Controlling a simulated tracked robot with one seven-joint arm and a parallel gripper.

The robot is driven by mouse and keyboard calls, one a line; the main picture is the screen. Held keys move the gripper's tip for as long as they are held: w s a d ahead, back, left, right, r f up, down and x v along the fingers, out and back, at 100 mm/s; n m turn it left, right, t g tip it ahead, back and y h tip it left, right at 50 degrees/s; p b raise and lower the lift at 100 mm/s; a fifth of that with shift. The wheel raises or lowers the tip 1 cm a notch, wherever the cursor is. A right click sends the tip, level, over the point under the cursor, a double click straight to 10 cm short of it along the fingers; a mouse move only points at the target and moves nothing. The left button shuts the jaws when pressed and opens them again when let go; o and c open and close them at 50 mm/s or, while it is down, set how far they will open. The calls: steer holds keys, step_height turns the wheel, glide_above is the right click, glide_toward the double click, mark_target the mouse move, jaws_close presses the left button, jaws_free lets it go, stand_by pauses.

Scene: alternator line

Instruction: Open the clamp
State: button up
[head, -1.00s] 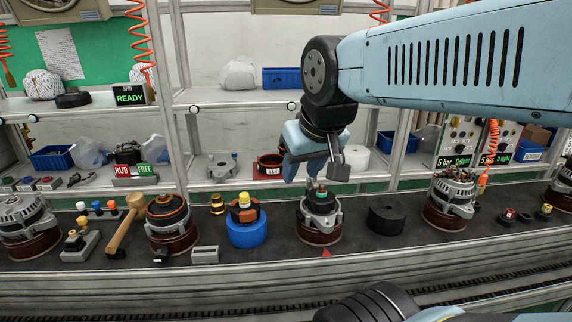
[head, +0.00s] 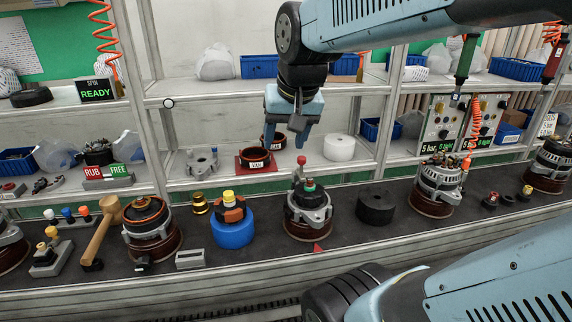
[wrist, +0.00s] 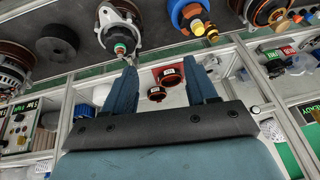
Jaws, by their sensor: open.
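An alternator (head: 308,212) with a grey housing and a teal-green cap sits on a round brown base on the dark conveyor. A lever with a red knob (head: 301,160) stands about upright at its back edge; I take this for the clamp handle, but its jaw is too small to make out. My gripper (head: 286,138) is open and empty, pointing down, above and behind the alternator, apart from the knob. In the wrist view my gripper (wrist: 163,68) has both fingers spread, and the alternator (wrist: 119,28) lies beyond the left finger.
A blue round stand (head: 233,232) with an orange part is left of the alternator, and a black cylinder (head: 376,206) is right. Behind are a red tray (head: 243,164) and shelf posts (head: 386,110).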

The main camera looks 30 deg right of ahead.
steer(key=w+d+f+m+g, duration=0.2)
steer(key=w+d+m, duration=0.45)
steer(key=w, duration=0.45)
steer(key=m+g, duration=0.3)
steer(key=m, duration=0.6)
glide_above(301, 166)
step_height(301, 166, down, 7)
steer(key=shift+w+d+f, duration=0.2)
steer(key=shift+w+f, duration=0.05)
steer(key=shift+f, duration=0.25)
step_height(301, 166, down, 13)
steer(key=shift+r, duration=0.1)
steer(key=c, duration=1.1)
